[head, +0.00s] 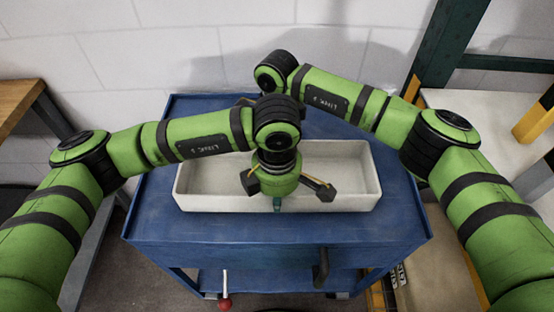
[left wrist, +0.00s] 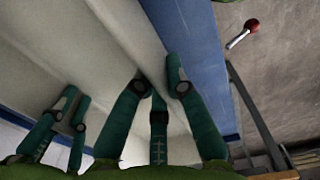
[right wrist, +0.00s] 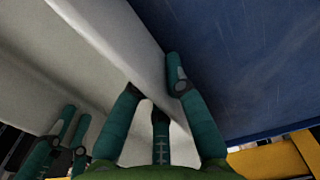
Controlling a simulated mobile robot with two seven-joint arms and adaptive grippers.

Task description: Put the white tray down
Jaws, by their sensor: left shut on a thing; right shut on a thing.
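The white tray (head: 345,168) is long, shallow and empty. It lies level over the top of the blue cart (head: 180,228); I cannot tell whether its base touches the top. My left gripper (head: 278,203) is at the middle of the tray's near long wall. In the left wrist view (left wrist: 158,85) its fingers straddle that wall and are shut on it. My right arm reaches over the tray's far side, and its gripper is hidden behind my left arm in the head view. In the right wrist view my right gripper (right wrist: 153,87) is shut on a tray wall.
The cart top has bare blue margins around the tray. A red-knobbed lever (head: 225,300) and a dark handle (head: 321,268) are at the cart's front. A wooden table (head: 20,103) stands at the left. A white wall (head: 170,50) is behind. A dark green post (head: 447,45) rises at right.

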